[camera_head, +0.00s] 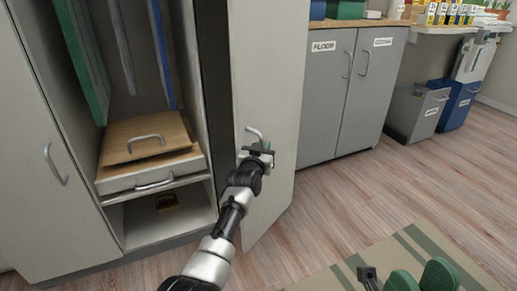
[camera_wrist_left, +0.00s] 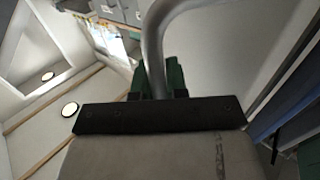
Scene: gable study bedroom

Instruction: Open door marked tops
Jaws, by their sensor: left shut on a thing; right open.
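A pale wardrobe door (camera_head: 275,75) stands partly open, its free edge swung out towards me. No label can be read on it. Its curved metal handle (camera_head: 254,132) is near the free edge. My left gripper (camera_head: 264,150) is shut on this handle. In the left wrist view the handle (camera_wrist_left: 156,35) runs up from between the green fingers (camera_wrist_left: 174,77) of the gripper. My right gripper (camera_head: 367,273) shows only as a small dark part at the bottom edge, away from the door.
Left of the door, the wardrobe interior shows hanging clothes, a drawer (camera_head: 150,177) and a low shelf. Another wardrobe door (camera_head: 35,150) is shut. Grey cabinets (camera_head: 345,90) marked floor stand behind right. Green slippers (camera_head: 437,275) lie on a rug (camera_head: 400,250). Wooden floor between is clear.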

